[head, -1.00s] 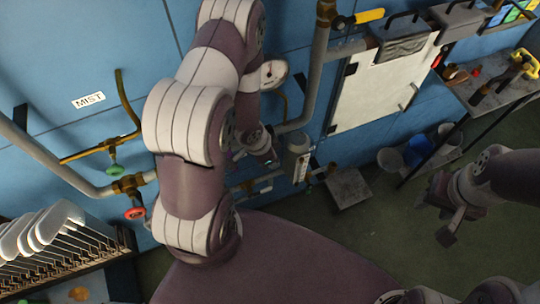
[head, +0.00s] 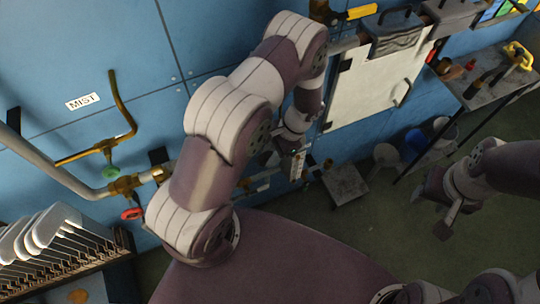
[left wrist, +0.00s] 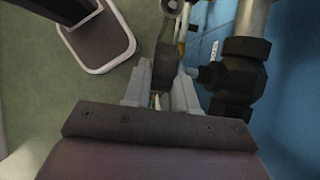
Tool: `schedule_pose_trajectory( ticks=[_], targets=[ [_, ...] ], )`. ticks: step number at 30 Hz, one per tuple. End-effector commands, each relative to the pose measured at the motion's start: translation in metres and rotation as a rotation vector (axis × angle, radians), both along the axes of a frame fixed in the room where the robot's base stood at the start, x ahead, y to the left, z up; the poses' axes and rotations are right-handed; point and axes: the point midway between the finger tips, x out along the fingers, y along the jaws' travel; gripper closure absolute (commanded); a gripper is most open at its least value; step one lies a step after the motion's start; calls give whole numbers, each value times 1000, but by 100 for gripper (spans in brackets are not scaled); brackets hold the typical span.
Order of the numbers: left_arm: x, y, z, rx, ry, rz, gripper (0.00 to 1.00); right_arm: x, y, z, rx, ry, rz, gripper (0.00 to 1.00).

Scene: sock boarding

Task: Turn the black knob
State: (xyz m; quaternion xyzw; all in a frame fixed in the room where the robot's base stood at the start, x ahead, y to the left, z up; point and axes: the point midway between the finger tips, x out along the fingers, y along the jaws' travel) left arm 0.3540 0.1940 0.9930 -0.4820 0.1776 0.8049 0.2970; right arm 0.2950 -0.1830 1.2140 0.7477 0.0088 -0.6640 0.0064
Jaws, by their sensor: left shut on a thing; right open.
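In the left wrist view, my left gripper (left wrist: 160,92) is shut with a dark knob-like piece (left wrist: 164,66) between its grey fingers. This looks like the black knob, next to a black valve fitting (left wrist: 240,72) on a pale pipe. The fingers hide part of the knob, and its turn angle cannot be told. In the head view, my left gripper (head: 290,163) is small and dark at the blue wall, and the knob cannot be made out there. My right gripper (head: 436,206) is open and empty, above the floor at the right.
Pipes with a green handwheel (head: 110,171) and a red handwheel (head: 132,213) run along the wall at left. A yellow-handled valve (head: 360,11) is at the top. A rack of white sock boards (head: 40,240) stands lower left. A grey box (head: 345,184) stands below the wall.

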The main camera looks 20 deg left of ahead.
Motion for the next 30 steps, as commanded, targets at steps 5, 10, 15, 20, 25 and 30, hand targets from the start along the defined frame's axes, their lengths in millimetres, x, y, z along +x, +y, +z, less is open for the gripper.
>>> schedule_pose_trajectory(
  ticks=[5, 10, 15, 20, 25, 30],
  targets=[
    [1, -1, -3, 36, 43, 0, 100, 0, 0, -9, 0, 0, 0, 53],
    [1, -1, -3, 54, 63, 1, 100, 0, 0, -11, 0, 0, 0, 53],
    [1, -1, -2, 59, 69, 1, 100, 0, 0, -11, 0, 0, 0, 53],
    [1, -1, -2, 58, 70, 1, 100, 0, 0, -11, 0, 0, 0, 53],
    [1, -1, -2, 58, 70, 1, 53, 0, 0, -11, 0, 0, 0, 53],
    [1, -1, -2, 58, 70, 1, 53, 0, 0, -11, 0, 0, 0, 53]
  ],
)
